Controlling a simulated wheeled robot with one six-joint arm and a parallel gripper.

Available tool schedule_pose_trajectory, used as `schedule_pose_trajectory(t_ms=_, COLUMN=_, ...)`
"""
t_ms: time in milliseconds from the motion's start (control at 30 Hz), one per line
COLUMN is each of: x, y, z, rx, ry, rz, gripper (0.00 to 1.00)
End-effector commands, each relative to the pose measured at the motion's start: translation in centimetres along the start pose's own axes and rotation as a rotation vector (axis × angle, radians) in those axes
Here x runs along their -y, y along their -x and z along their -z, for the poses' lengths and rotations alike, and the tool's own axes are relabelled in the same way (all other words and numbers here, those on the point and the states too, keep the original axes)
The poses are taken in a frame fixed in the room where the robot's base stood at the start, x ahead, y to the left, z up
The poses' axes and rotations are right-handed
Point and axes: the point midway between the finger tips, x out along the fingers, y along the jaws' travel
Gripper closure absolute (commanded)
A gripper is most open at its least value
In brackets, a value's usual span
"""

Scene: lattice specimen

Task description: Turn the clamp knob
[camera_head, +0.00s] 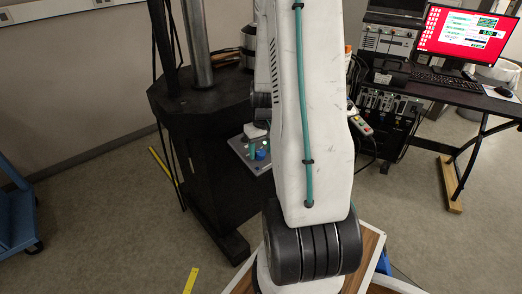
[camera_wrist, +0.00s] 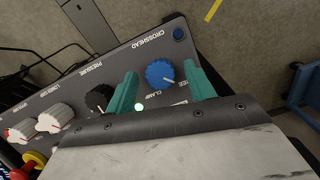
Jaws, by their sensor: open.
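A round blue knob (camera_wrist: 160,74) with a white pointer mark sits on a dark grey control panel (camera_wrist: 150,42). The lettering around it reads CROSSHEAD, CLAMP and, partly hidden, what looks like FREE. My gripper (camera_wrist: 161,70) is open, with one teal finger on each side of the blue knob in the wrist view. I cannot tell whether either finger touches it. In the head view the panel (camera_head: 240,150) shows small beside the black machine frame, mostly behind my arm.
A black knob (camera_wrist: 99,98) sits close to the left finger. White knobs (camera_wrist: 54,117) and a red-and-yellow button (camera_wrist: 34,160) lie further left. A black machine frame (camera_head: 185,105) stands behind the panel. A desk with a red-screened monitor (camera_head: 463,36) is at right.

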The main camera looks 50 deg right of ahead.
Motion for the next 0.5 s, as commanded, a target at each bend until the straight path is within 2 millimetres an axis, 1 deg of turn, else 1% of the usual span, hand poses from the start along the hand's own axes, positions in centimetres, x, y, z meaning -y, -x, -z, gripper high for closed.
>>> schedule_pose_trajectory(t_ms=100, x=0.01, y=-0.33, z=-0.02, rx=0.0, ry=0.0, rz=0.0, gripper=0.46)
schedule_pose_trajectory(t_ms=267, x=0.0, y=-0.32, z=-0.01, rx=0.0, ry=0.0, rz=0.0, gripper=0.46)
schedule_pose_trajectory(t_ms=300, x=0.0, y=-0.31, z=-0.01, rx=0.0, ry=0.0, rz=0.0, gripper=0.49)
schedule_pose_trajectory(t_ms=367, x=0.0, y=-0.31, z=-0.02, rx=0.0, ry=0.0, rz=0.0, gripper=0.65)
schedule_pose_trajectory(t_ms=400, x=-0.01, y=-0.31, z=-0.02, rx=0.0, ry=0.0, rz=0.0, gripper=0.77)
schedule_pose_trajectory(t_ms=433, x=-0.01, y=-0.3, z=-0.02, rx=0.0, ry=0.0, rz=0.0, gripper=0.85)
schedule_pose_trajectory(t_ms=467, x=-0.01, y=-0.3, z=-0.02, rx=0.0, ry=0.0, rz=0.0, gripper=0.91)
schedule_pose_trajectory(t_ms=500, x=-0.01, y=-0.3, z=-0.02, rx=0.0, ry=0.0, rz=0.0, gripper=0.91)
